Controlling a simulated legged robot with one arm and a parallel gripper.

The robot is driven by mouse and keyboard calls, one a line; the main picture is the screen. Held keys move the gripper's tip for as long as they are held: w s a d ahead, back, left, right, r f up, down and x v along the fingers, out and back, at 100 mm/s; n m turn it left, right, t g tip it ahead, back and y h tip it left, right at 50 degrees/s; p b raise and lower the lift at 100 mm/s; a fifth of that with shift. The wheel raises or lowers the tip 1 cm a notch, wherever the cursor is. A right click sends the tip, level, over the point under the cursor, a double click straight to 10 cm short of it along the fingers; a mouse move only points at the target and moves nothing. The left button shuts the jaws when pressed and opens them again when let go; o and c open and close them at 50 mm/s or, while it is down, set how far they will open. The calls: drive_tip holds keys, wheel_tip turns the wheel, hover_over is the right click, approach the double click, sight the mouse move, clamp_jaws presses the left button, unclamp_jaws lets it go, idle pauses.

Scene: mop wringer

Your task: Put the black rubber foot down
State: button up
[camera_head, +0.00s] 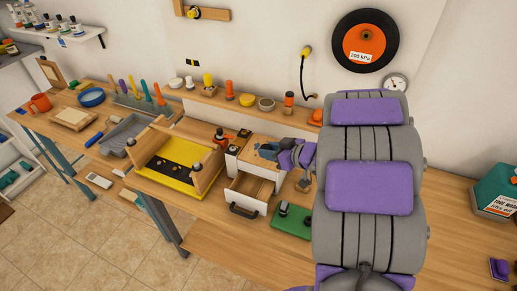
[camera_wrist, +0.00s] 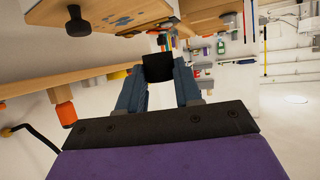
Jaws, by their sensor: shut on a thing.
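My gripper (camera_wrist: 158,75) is shut on the black rubber foot (camera_wrist: 158,67), a small black block between the blue-grey fingertips in the wrist view. In the head view my gripper (camera_head: 268,151) is over the top of the small white drawer cabinet (camera_head: 247,190), partly behind my purple and grey arm. The held foot cannot be made out there. I cannot tell its gap to the surface below.
The cabinet's drawer (camera_head: 247,196) is pulled out. A green mat (camera_head: 291,226) with small parts lies in front right. A shelf (camera_head: 250,105) with several knobs runs behind.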

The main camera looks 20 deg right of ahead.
drive_tip(key=s+d+f+n+y, duration=0.1)
drive_tip(key=s, duration=0.5)
drive_tip(key=shift+s+d+f+g, duration=0.15)
drive_tip(key=shift+d+g, duration=0.25)
drive_tip(key=w, duration=0.5)
drive_tip(key=w+f+b, duration=0.1)
drive_tip(key=w, duration=0.4)
drive_tip(key=w+b, duration=0.1)
drive_tip(key=w, duration=0.4)
drive_tip(key=shift+a+f, duration=0.25)
drive_tip(key=shift+a, duration=0.05)
drive_tip(key=shift+w+f+b, duration=0.1)
drive_tip(key=shift+w+b, duration=0.25)
drive_tip(key=shift+w, duration=0.3)
wheel_tip(320, 180, down, 2)
drive_tip(key=shift+f+b, duration=0.1)
drive_tip(key=shift+b, duration=0.45)
drive_tip(key=shift+s+f+p, duration=0.15)
drive_tip(key=shift+f+p, duration=0.25)
drive_tip(key=shift+p, duration=0.1)
drive_tip(key=shift+f, duration=0.25)
drive_tip(key=o, duration=1)
